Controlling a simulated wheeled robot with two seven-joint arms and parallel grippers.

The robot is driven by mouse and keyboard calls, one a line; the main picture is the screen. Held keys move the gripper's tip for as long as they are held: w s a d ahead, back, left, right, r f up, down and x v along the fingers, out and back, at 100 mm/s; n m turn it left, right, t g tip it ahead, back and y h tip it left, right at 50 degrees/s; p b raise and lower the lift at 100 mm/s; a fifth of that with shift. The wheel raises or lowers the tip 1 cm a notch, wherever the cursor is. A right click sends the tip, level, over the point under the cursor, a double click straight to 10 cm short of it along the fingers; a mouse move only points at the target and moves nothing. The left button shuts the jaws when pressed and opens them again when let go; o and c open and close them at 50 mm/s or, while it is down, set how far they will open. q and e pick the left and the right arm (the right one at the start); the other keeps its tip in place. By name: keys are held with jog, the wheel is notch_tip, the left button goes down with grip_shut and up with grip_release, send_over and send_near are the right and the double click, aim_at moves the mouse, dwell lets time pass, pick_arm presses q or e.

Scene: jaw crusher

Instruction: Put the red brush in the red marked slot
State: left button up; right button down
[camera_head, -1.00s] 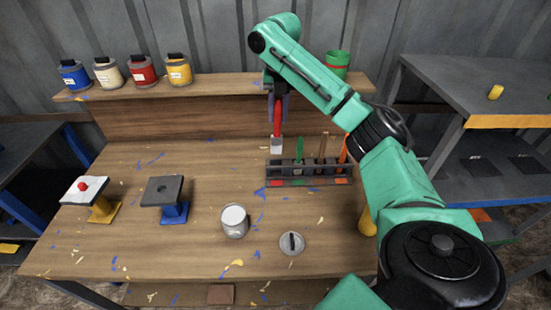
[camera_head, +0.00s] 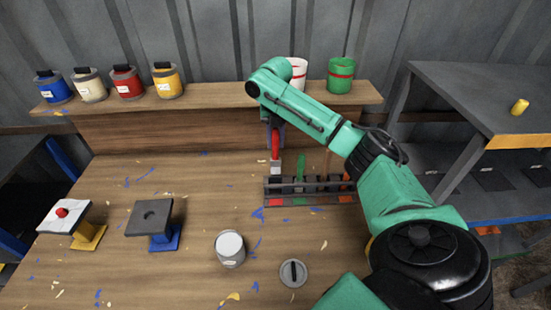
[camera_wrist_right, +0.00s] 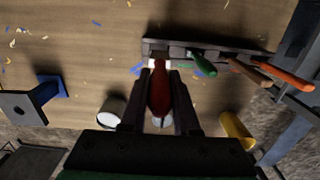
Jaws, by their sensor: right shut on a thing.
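My right gripper (camera_head: 275,142) is shut on the red brush (camera_head: 275,148). The brush hangs upright with its pale bristle end down, at the left end of the dark brush rack (camera_head: 325,199). The red mark (camera_head: 275,202) is on the rack's front at that left end. The bristles look just above or at the slot; I cannot tell whether they are inside. In the right wrist view the red handle (camera_wrist_right: 159,92) lies between the fingers, its far end by the rack (camera_wrist_right: 225,48). My left gripper is not in view.
A green brush (camera_head: 300,171) stands in the rack; brown and orange handles (camera_wrist_right: 285,76) show in the wrist view. An open can (camera_head: 230,249) and a lid (camera_head: 294,272) stand in front. Paint cans and buckets line the back shelf (camera_head: 215,97).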

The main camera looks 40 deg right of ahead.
aim_at(276, 159)
notch_tip(276, 159, down, 5)
jog(key=shift+s+a+r+p, duration=0.1)
jog(key=shift+p, duration=0.35)
notch_tip(276, 159, down, 5)
jog(key=shift+f+p, duration=0.2)
jog(key=shift+p, duration=0.25)
jog(key=c, duration=0.7)
grip_release()
jog(key=shift+o, duration=0.2)
notch_tip(276, 159, up, 11)
jog(key=shift+s+a+r+b, duration=0.15)
jog(key=shift+b, duration=1)
jog(key=shift+r, duration=0.4)
